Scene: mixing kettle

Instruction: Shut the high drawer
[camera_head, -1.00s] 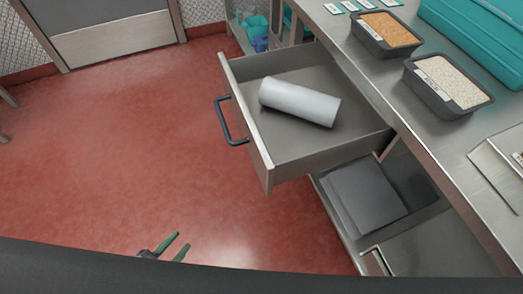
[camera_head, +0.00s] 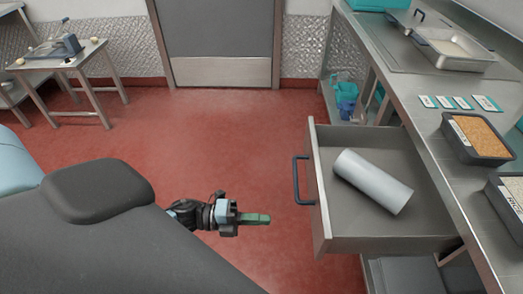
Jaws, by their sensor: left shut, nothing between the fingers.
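The high drawer (camera_head: 340,243) stands pulled out from under the steel counter, with its dark bar handle (camera_head: 297,181) on its front face. A white roll (camera_head: 373,181) lies inside it. My left gripper (camera_head: 268,219) is shut and empty. It is to the left of the drawer front in the picture, pointing right, a little below the handle and apart from it. My right gripper is not in view.
The steel counter (camera_head: 425,105) holds a metal tray (camera_head: 455,48), labels and grain-filled containers (camera_head: 477,138). A lower drawer (camera_head: 410,275) shows below. A small table (camera_head: 75,62) stands far left. Red floor (camera_head: 220,130) is clear left of the drawer.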

